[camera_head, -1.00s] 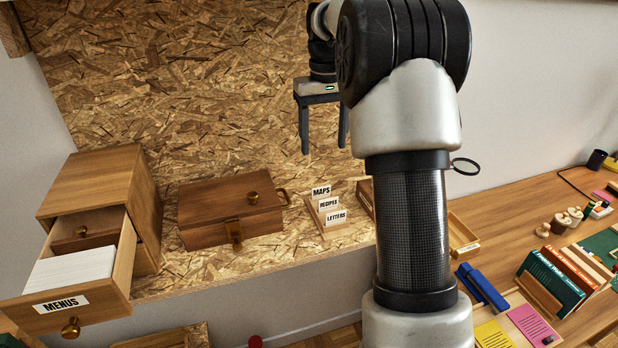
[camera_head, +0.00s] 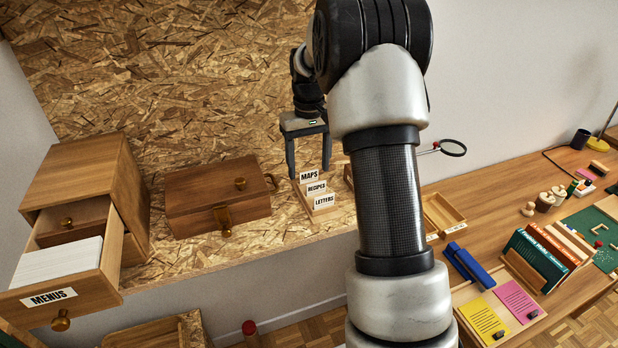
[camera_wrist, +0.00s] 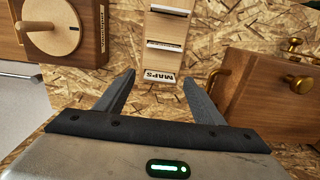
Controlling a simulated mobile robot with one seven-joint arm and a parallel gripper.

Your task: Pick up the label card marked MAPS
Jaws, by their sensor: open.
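The MAPS card (camera_head: 310,176) is a small white label with black print. It stands at the back of a wooden card rack (camera_head: 305,206), behind the RECIPES card (camera_head: 316,187) and the LETTERS card (camera_head: 324,201). In the wrist view the MAPS card (camera_wrist: 160,77) shows upside down, ahead of the gap between the fingers. My gripper (camera_head: 309,172) is open and empty. Its fingers point down, one on each side of the MAPS card in the head view. In the wrist view my gripper (camera_wrist: 161,82) shows no contact with the card.
A closed wooden box (camera_head: 215,200) with brass fittings stands left of the rack. Further left is a cabinet with an open MENUS drawer (camera_head: 60,285). A dial (camera_wrist: 52,25) is close by in the wrist view. A desk with books (camera_head: 540,258) is at the right.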

